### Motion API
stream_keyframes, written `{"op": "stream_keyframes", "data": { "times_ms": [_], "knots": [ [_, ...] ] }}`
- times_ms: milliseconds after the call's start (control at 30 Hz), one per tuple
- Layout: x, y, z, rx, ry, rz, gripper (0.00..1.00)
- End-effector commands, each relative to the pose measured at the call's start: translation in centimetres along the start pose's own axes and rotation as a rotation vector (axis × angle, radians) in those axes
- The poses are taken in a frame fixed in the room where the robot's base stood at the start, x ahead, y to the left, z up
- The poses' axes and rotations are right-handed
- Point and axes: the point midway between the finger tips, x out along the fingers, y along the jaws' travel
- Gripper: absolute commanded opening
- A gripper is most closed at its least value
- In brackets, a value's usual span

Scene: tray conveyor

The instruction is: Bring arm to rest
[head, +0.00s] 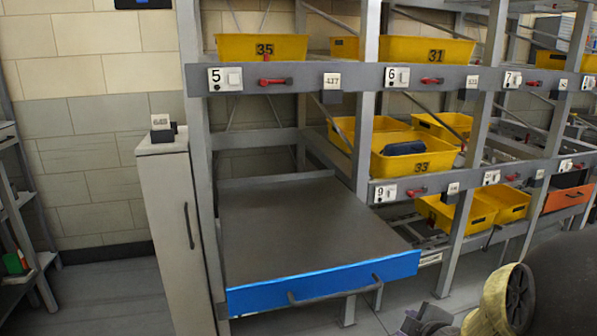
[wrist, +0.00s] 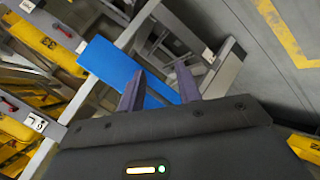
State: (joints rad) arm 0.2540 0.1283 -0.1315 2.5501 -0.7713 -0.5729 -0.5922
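My gripper (wrist: 160,90) shows in the wrist view with its two dark fingers apart and nothing between them. Beyond the fingers lies the blue front (wrist: 125,72) of a pulled-out tray. In the head view my arm is at the lower right, and part of my gripper (head: 428,318) shows low at the bottom edge, above the floor. It is to the right of the blue-fronted tray (head: 320,225) and apart from it.
A narrow grey cabinet (head: 170,225) stands left of the rack. An orange drawer front (head: 568,198) is at the right. Floor at the lower left is clear.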

Motion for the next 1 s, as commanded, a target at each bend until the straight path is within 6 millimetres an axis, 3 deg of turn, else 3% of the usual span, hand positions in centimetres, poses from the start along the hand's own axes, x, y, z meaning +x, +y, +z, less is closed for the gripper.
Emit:
{"op": "stream_keyframes", "data": {
  "times_ms": [300, 667, 1000],
  "knots": [
    [-2.4, -5.4, -0.2, 0.568, -0.360, -0.148, 0.34],
    [-7.2, -12.5, -2.8, 1.020, -0.675, -0.313, 0.34],
    [-11.1, -8.3, -5.5, 1.034, -0.684, -0.316, 0.34]
  ]
}}
